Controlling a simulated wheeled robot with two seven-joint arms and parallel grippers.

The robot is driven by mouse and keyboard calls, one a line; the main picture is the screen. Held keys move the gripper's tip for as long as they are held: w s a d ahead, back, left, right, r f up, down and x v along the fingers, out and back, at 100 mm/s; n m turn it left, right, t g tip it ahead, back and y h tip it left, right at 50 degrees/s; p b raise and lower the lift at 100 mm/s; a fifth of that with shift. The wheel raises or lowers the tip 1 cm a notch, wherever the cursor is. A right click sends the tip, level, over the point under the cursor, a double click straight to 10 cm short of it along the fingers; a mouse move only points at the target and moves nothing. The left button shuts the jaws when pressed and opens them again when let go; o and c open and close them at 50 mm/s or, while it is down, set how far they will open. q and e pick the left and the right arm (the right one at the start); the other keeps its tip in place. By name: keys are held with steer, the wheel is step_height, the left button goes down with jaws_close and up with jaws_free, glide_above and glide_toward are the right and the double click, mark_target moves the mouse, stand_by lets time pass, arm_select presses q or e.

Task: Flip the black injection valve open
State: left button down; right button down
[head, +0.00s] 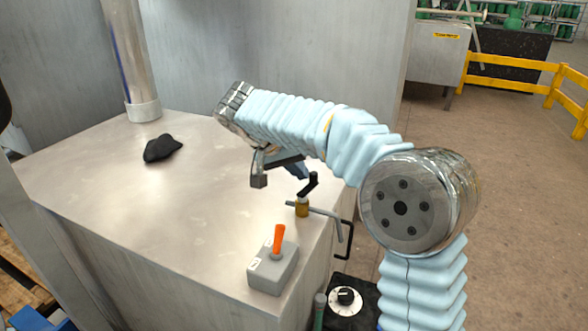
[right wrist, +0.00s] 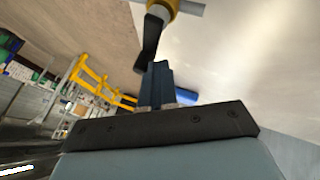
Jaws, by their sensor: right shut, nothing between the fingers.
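The injection valve has a black handle (head: 309,186) on a brass body (head: 302,209), with a grey pipe running through it at the right edge of the metal bench. The handle stands tilted upward in the head view. In the right wrist view the black handle (right wrist: 151,38) and the brass body (right wrist: 162,6) are just ahead of the fingertips. My right gripper (head: 301,173) is shut and empty, with its blue fingers just above and behind the handle. The shut fingers also show in the right wrist view (right wrist: 161,68). I cannot tell whether they touch the handle. My left gripper is not in view.
A grey box with an orange switch (head: 278,240) stands at the bench's front corner. A black cloth-like item (head: 162,148) lies on the bench (head: 190,215), near a vertical pipe (head: 130,60). Yellow barriers (head: 512,62) stand far right.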

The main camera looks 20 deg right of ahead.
steer(key=shift+d+m+g, duration=0.25)
steer(key=shift+m+g, duration=0.15)
steer(key=shift+m, duration=0.2)
steer(key=shift+s+d, duration=0.5)
steer(key=shift+d, duration=0.2)
steer(key=shift+s+d, duration=0.15)
steer(key=shift+s, duration=0.1)
steer(key=shift+s+d, duration=0.1)
steer(key=shift+s, duration=0.05)
stand_by(0.8)
steer(key=p+v, duration=0.2)
steer(key=v, duration=1.2)
steer(key=shift+f, duration=0.15)
